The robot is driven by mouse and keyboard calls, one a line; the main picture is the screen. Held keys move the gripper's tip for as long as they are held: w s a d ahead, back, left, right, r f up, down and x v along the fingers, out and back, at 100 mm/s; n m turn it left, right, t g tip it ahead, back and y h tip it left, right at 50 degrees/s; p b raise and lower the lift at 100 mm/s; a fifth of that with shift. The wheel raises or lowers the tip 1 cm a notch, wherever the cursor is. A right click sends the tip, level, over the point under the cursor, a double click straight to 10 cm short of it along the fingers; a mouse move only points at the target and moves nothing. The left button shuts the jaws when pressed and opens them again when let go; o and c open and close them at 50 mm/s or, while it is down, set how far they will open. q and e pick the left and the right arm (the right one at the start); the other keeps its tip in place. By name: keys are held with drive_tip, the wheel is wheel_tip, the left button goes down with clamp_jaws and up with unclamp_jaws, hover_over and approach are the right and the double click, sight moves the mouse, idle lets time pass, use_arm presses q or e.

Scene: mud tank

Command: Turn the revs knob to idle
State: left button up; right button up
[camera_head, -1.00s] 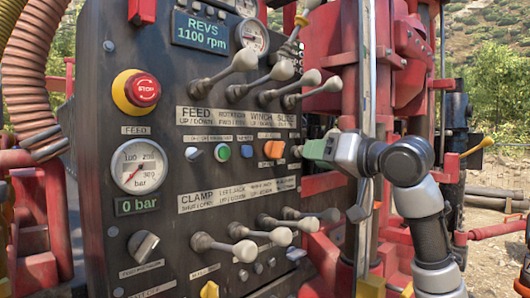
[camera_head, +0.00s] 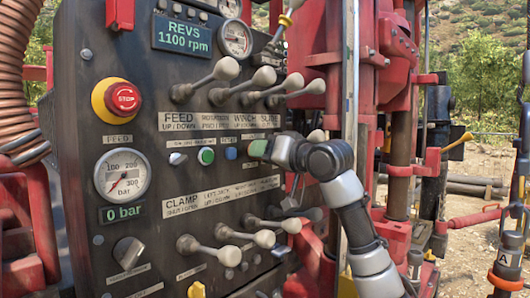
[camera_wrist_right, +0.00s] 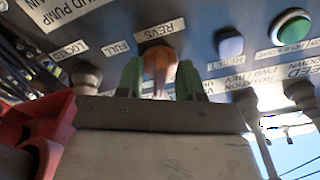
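The revs knob is orange and shows in the right wrist view (camera_wrist_right: 159,66) under a "REVS" label. Its pointed end faces down in that picture. My right gripper (camera_wrist_right: 160,82) has its two green fingertips on either side of the knob, very near or touching it. I cannot tell whether they press on it. In the head view my right gripper (camera_head: 260,149) covers the knob at the right of the button row. The display (camera_head: 183,36) reads REVS 1100 rpm. My left gripper is not in view.
Several levers stand above (camera_head: 226,69) and below (camera_head: 229,256) the gripper, close to it. A red emergency stop (camera_head: 123,98), a green button (camera_head: 206,156) and a pressure gauge (camera_head: 122,175) are to the left. Red rig structure (camera_head: 310,45) stands behind my arm.

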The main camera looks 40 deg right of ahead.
clamp_jaws()
drive_tip(key=shift+r+n+p, duration=0.15)
drive_tip(key=shift+n+p, duration=0.75)
drive_tip(key=shift+n, duration=0.3)
drive_tip(key=shift+n+p, duration=0.4)
drive_tip(key=shift+n, duration=0.9)
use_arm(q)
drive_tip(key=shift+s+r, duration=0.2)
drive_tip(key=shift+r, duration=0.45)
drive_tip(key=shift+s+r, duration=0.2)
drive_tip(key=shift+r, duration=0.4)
use_arm(e)
unclamp_jaws()
drive_tip(key=shift+s+f, duration=0.1)
drive_tip(key=shift+f, duration=0.1)
